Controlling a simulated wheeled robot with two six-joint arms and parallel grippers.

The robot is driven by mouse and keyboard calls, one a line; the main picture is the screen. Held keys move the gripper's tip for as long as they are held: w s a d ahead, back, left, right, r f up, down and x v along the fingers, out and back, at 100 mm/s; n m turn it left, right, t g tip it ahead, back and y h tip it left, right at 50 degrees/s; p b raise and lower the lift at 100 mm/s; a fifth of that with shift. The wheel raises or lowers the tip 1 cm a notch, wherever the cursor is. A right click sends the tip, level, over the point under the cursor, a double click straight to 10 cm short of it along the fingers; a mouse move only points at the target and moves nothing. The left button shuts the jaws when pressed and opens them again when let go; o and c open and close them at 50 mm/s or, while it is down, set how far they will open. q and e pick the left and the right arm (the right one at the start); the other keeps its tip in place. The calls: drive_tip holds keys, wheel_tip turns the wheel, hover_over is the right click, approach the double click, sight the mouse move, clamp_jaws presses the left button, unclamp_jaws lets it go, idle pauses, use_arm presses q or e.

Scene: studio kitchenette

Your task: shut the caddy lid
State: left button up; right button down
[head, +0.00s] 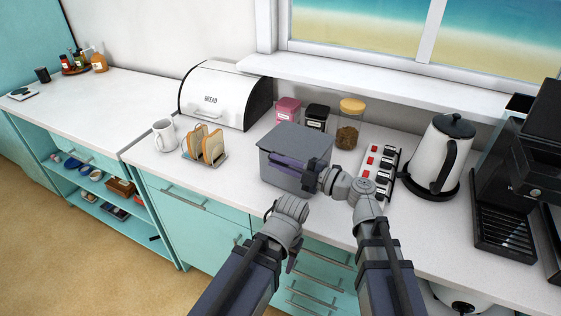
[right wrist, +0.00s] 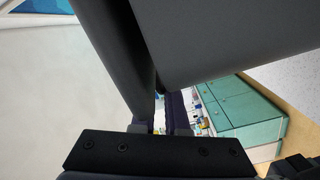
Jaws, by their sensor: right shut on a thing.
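The grey box-shaped caddy (head: 286,178) stands on the white counter below the window. Its flat grey lid (head: 297,141) lies over the top and looks level or nearly so; I cannot tell whether a small gap is left. My right gripper (head: 279,159) reaches across the caddy's front from the right and is shut on the lid's front edge. The grip itself is partly hidden. In the right wrist view, the grey lid (right wrist: 230,40) fills the top, close to the fingers. My left gripper (head: 291,261) hangs in front of the counter, its jaws mostly hidden by its wrist.
A toast rack (head: 207,147), mug (head: 164,133) and bread bin (head: 222,95) stand to the left. Jars (head: 348,126) are behind the caddy.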

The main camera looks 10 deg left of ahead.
drive_tip(key=shift+f+n+b, duration=0.4)
drive_tip(key=shift+f+b, duration=0.05)
drive_tip(key=shift+f, duration=0.2)
drive_tip(key=c, duration=1)
unclamp_jaws()
drive_tip(key=shift+o, duration=0.2)
drive_tip(key=v, duration=0.8)
drive_tip(key=shift+f, duration=0.1)
